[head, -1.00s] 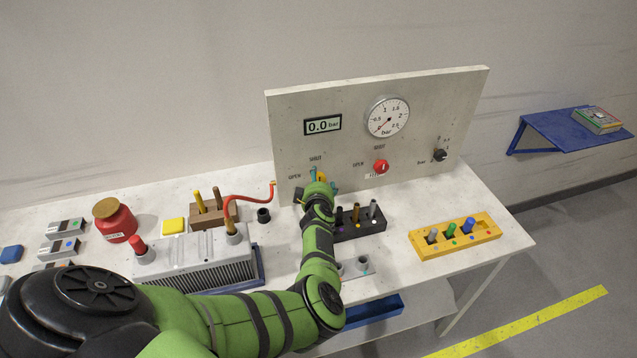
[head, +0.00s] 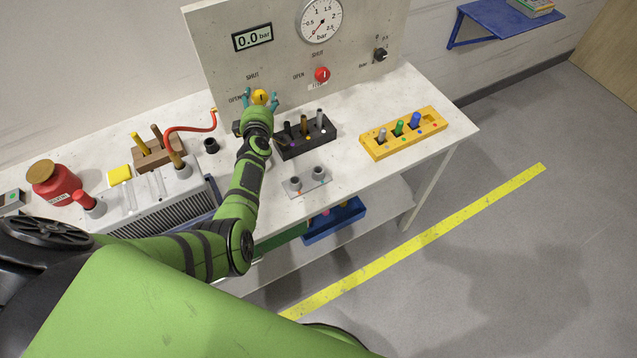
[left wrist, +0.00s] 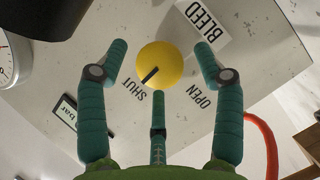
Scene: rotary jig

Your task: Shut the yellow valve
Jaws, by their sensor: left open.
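The yellow valve (head: 260,96) is a round knob low on the left of the upright panel (head: 215,55). In the left wrist view the yellow valve (left wrist: 166,58) has a black mark that points down-left, towards the SHUT label (left wrist: 137,89). The OPEN label (left wrist: 200,97) is down-right of it. My left gripper (head: 261,101) is at the panel, in front of the knob. In the left wrist view its teal fingers are open, with the knob between them. Gaps show beside the knob; contact is not visible. My right gripper is not in view.
The panel has a display reading 0.0 bar (head: 253,37), a gauge (head: 319,20), a red knob (head: 322,75) and a black knob (head: 380,55). A black block with pegs (head: 307,143) stands right of my left arm. A red hose (head: 190,128) lies left.

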